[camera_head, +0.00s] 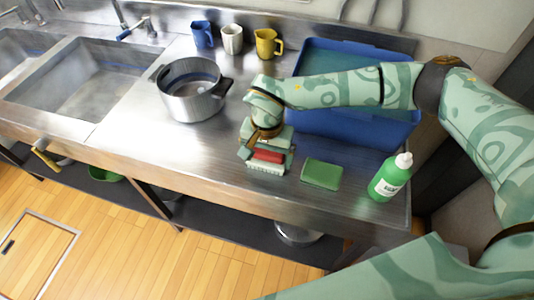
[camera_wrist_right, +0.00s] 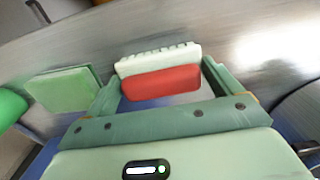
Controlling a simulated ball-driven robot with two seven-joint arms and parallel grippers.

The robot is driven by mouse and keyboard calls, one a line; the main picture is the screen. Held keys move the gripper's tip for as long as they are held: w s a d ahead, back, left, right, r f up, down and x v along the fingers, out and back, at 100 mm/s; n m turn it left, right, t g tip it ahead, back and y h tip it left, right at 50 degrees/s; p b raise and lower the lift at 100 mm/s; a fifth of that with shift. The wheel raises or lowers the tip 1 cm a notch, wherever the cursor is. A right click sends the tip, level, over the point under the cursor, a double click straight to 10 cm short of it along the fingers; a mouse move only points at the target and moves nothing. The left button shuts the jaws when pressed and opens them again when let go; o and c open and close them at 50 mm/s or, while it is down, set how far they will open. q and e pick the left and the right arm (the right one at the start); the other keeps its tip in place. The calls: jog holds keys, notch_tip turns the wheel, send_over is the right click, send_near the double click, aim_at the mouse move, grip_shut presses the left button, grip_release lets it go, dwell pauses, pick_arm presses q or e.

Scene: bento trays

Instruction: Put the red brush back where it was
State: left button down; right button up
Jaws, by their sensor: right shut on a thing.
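The red brush (camera_head: 268,156) with white bristles is between the fingers of my right gripper (camera_head: 267,150). The gripper is shut on it, over the metal counter near its front edge. In the right wrist view the red back of the brush (camera_wrist_right: 160,84) lies between the two green fingers (camera_wrist_right: 160,79), and the white bristles point away from the gripper. I cannot tell whether the bristles touch the counter. My left gripper is not in view.
A green sponge (camera_head: 322,174) lies right of the brush, with a green soap bottle (camera_head: 388,180) beyond it. A blue crate (camera_head: 393,131) is behind, partly under my arm. A pot (camera_head: 191,105) stands left. Three mugs (camera_head: 232,39) stand at the back. The front-left counter is clear.

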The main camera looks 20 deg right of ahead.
aim_at(267, 154)
jog(key=shift+f, duration=0.1)
jog(key=o, duration=0.6)
notch_tip(267, 154, up, 12)
jog(key=shift+r+p, duration=0.2)
jog(key=shift+p, duration=0.85)
